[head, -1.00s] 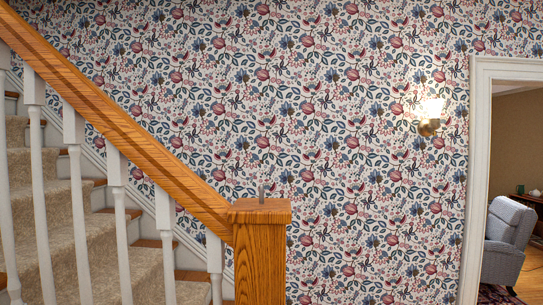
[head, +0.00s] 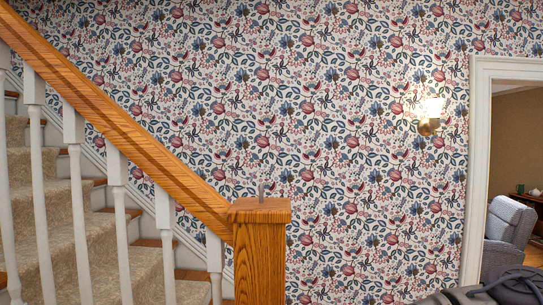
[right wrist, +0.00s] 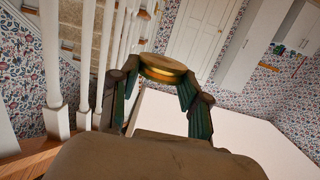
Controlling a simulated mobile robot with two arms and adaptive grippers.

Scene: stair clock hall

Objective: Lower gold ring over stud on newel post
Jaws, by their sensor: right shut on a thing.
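The newel post (head: 259,255) is square oak with a flat cap, standing at the foot of the sloping handrail in the head view. A small thin grey stud (head: 262,190) stands upright on its cap, with nothing around it. My right gripper (right wrist: 160,72) is shut on the gold ring (right wrist: 164,75) in the right wrist view, a finger at each side. The ring looks like a shallow round band there; its opening is hard to make out. In the head view only a dark part of my right arm shows at the bottom right, well right of the post. My left gripper is in neither view.
The oak handrail (head: 130,133) slopes down to the post from the left, above white balusters (head: 80,225) and carpeted stairs. Behind is a flowered wall with a lit sconce (head: 429,120). A doorway at right shows a grey armchair (head: 510,222). Space right of the post looks open.

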